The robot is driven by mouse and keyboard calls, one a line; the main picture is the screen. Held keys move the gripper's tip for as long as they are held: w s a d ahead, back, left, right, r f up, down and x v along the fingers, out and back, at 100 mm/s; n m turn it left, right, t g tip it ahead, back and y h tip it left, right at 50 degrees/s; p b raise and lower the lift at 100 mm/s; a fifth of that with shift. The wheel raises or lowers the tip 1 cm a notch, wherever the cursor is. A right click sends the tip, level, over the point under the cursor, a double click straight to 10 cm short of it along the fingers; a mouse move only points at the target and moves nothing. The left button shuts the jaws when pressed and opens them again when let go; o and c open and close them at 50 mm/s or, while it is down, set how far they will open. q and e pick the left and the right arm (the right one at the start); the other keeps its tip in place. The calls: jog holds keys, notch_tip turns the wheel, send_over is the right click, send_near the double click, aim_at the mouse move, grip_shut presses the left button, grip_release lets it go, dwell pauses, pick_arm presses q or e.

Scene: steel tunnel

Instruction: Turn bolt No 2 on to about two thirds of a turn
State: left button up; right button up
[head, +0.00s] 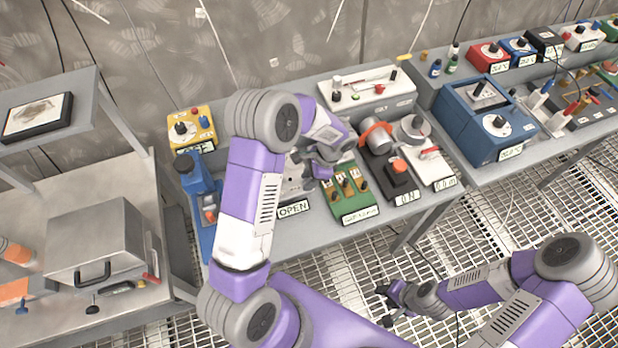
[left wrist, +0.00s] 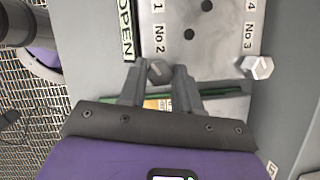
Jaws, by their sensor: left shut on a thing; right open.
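In the left wrist view, bolt No 2 (left wrist: 158,70) is a grey hex head on a steel plate (left wrist: 213,45) beside its "No 2" label. My left gripper (left wrist: 158,76) has its two fingers around this bolt head and is shut on it. Bolt No 3 (left wrist: 258,67) is a bright hex head at the plate's right edge. In the head view my left gripper (head: 318,165) is low over the bench and my arm hides most of the plate and the bolt. My right gripper (head: 392,300) is open and empty, low at the front, away from the bench.
An "OPEN" sign (head: 293,208) is at the plate's front edge. A green block with yellow parts (head: 345,190) stands close on the right, then a black box with a red button (head: 398,175). A yellow box (head: 190,128) is behind left. Grated floor is free in front.

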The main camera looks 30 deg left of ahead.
pick_arm(q)
jog(key=o, duration=1.1)
jog(key=shift+c, duration=0.2)
jog(key=shift+r, duration=0.1)
jog(key=v, duration=0.7)
jog(key=shift+r+p, duration=0.2)
jog(key=shift+p, duration=0.2)
